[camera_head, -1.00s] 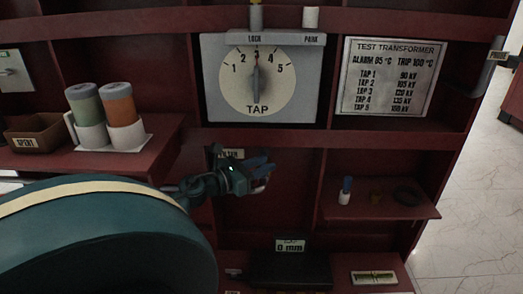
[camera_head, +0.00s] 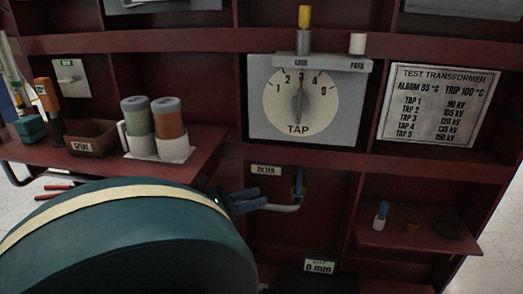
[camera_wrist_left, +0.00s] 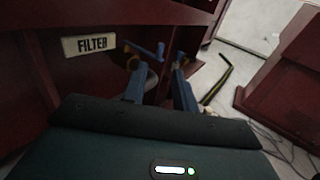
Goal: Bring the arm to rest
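My left arm (camera_head: 120,240) fills the lower left of the head view. Its gripper (camera_head: 252,200) shows only partly beyond the forearm, with blue fingers in front of the cabinet, just left of the bent grey filter pipe. In the left wrist view the two fingers (camera_wrist_left: 160,88) stand apart, and I see nothing held between them. The filter valve's blue handle (camera_head: 299,184) is at the pipe's right end; in the wrist view the handle (camera_wrist_left: 144,49) lies beyond the fingertips. Contact cannot be told. My right gripper is not in view.
The dark red cabinet carries a tap dial (camera_head: 300,100), a rating plate (camera_head: 437,108) and a FILTER label (camera_head: 266,170). The left shelf holds a brown bin (camera_head: 92,138) and two capped cylinders. Small parts lie on the right shelf (camera_head: 400,238).

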